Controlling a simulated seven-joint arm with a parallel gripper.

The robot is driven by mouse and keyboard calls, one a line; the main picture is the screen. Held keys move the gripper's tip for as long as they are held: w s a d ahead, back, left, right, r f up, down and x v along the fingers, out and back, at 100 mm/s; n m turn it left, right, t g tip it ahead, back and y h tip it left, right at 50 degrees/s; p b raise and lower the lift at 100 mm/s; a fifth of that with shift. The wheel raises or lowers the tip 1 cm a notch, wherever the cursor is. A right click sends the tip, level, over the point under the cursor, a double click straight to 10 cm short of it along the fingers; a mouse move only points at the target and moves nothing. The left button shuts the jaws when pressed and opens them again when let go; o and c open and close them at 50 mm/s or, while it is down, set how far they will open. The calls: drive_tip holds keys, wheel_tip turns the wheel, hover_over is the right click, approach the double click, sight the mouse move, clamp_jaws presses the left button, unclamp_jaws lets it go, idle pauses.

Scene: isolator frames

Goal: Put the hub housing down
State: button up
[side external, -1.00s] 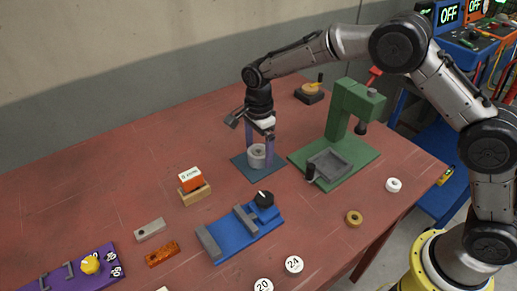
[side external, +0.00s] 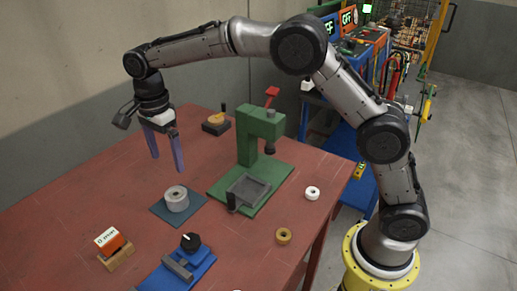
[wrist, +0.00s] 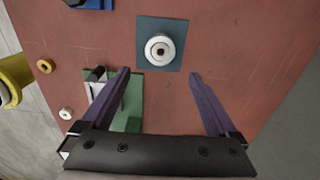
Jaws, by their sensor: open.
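The hub housing (side external: 177,199) is a grey-white cylinder with a hole in its top. It stands upright on a dark blue-grey square mat (side external: 198,213) on the red table. The wrist view shows the housing (wrist: 160,50) from above, on the mat (wrist: 146,24), with bare mat around it. My gripper (side external: 168,164) has two long purple fingers and hangs above and behind the housing, apart from it. In the wrist view my gripper (wrist: 159,74) is open, with nothing between its fingers.
A green press (side external: 262,135) with a grey tray stands right of the mat. A blue vise (side external: 190,270) and an orange block (side external: 108,238) on a wooden base are nearer the front. White (side external: 312,193) and tan (side external: 284,236) rings lie at the right.

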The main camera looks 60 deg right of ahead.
drive_tip(key=s+d+r+n+t, duration=0.1)
drive_tip(key=s+d+r+n, duration=0.35)
drive_tip(key=s, duration=0.35)
drive_tip(key=s+d+r+n+t, duration=0.2)
drive_tip(key=s+d+r+n, duration=0.25)
drive_tip(key=s+r, duration=0.2)
drive_tip(key=s+d+f+n+t, duration=0.1)
drive_tip(key=s+n, duration=0.3)
drive_tip(key=s, duration=0.5)
drive_tip(key=s+d+f+n+t, duration=0.1)
drive_tip(key=s+d+f+n, duration=0.3)
drive_tip(key=s, duration=0.5)
drive_tip(key=shift+s+n+t, duration=0.3)
drive_tip(key=shift+n, duration=0.2)
idle(1.1)
